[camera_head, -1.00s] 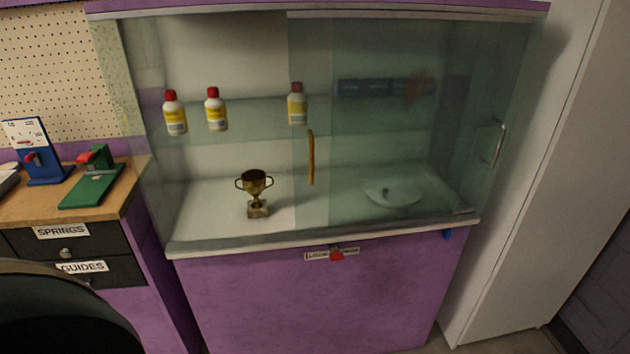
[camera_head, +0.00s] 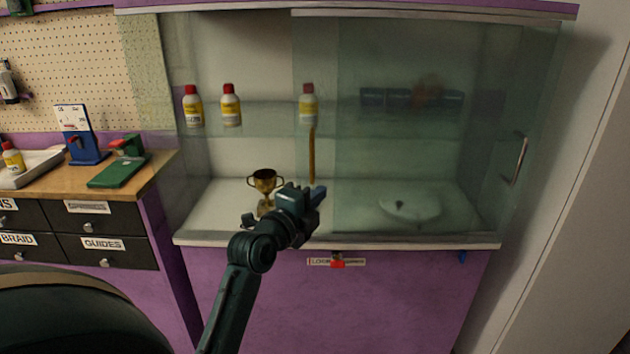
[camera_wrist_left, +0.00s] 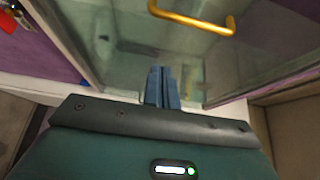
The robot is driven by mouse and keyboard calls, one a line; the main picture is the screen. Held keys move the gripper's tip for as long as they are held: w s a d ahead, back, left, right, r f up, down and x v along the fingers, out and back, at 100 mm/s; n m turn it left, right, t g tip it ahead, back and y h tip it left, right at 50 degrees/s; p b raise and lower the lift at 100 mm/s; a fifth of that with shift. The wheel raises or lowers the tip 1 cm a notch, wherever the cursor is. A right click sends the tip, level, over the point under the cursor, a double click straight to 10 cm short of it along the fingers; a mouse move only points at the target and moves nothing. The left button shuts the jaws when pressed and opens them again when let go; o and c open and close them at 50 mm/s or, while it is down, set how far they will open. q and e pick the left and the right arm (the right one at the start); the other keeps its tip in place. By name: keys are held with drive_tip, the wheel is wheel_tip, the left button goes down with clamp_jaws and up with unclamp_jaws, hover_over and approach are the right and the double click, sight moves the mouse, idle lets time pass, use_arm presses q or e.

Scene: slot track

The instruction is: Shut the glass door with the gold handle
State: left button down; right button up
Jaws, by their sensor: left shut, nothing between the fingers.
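The glass door (camera_head: 314,62) with the gold handle (camera_head: 312,150) is slid to the right and overlaps the other glass pane, leaving the cabinet's left part uncovered. The gold handle is near that door's left edge; it also shows at the top of the left wrist view (camera_wrist_left: 196,20). My left gripper (camera_head: 319,193) is shut and empty. In the head view its fingertips appear just below the handle's lower end. In the left wrist view the blue fingers (camera_wrist_left: 161,82) are together, apart from the handle. My right gripper is not in view.
A gold trophy (camera_head: 264,184) stands on the cabinet floor, partly behind my left gripper. White bottles (camera_head: 231,108) stand on the glass shelf. The other pane has a silver handle (camera_head: 520,160). A workbench (camera_head: 150,167) with drawers is at left.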

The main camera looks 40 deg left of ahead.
sight(334, 181)
use_arm(q)
drive_tip(key=w, duration=0.7)
drive_tip(key=a, duration=0.1)
drive_tip(key=s+a, duration=0.1)
drive_tip(key=a+p, duration=0.1)
drive_tip(key=a, duration=0.1)
drive_tip(key=shift+s, duration=0.35)
